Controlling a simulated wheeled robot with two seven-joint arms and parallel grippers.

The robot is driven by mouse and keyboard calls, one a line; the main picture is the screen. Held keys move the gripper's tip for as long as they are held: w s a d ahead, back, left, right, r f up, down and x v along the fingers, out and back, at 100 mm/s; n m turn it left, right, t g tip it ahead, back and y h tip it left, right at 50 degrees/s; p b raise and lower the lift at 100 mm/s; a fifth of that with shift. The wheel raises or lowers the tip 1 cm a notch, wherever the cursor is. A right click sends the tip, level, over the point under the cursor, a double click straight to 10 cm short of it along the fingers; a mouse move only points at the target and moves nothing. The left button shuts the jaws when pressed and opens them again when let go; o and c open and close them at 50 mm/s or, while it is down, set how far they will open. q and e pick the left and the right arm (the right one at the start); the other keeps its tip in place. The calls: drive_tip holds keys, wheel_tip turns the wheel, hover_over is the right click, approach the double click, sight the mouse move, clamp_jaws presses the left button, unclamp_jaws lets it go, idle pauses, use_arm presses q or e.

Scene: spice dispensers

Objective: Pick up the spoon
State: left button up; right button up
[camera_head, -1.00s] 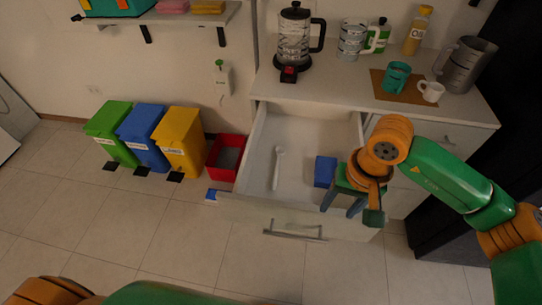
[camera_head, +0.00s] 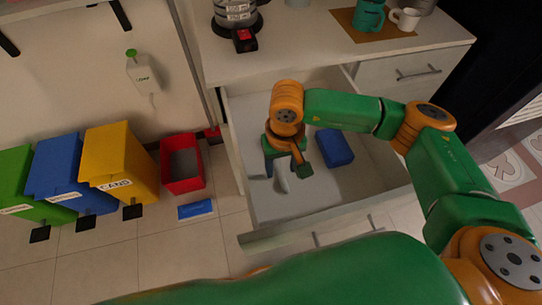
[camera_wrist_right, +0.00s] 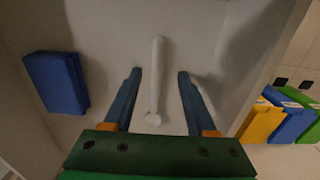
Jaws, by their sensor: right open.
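The white spoon (camera_head: 282,184) lies on the floor of the open drawer (camera_head: 300,207), partly hidden by my right gripper in the head view. In the right wrist view the spoon (camera_wrist_right: 157,80) runs lengthwise between the two blue fingers, with its round end towards the palm. My right gripper (camera_head: 285,172) is open over the spoon. Its fingers (camera_wrist_right: 159,75) stand apart on either side of the spoon, with a gap on each side. How high the fingertips are above the drawer floor is hard to tell. My left gripper is not in view.
A blue block (camera_head: 335,147) lies in the drawer, right of the spoon in the head view. The drawer walls and the counter (camera_head: 300,52) above limit room. A red bin (camera_head: 182,164) and a yellow bin (camera_head: 120,163) stand left of the drawer.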

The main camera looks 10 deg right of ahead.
sight(282, 175)
drive_tip(key=f, duration=0.4)
drive_tip(key=shift+w+d, duration=0.2)
drive_tip(key=shift+d, duration=0.05)
clamp_jaws()
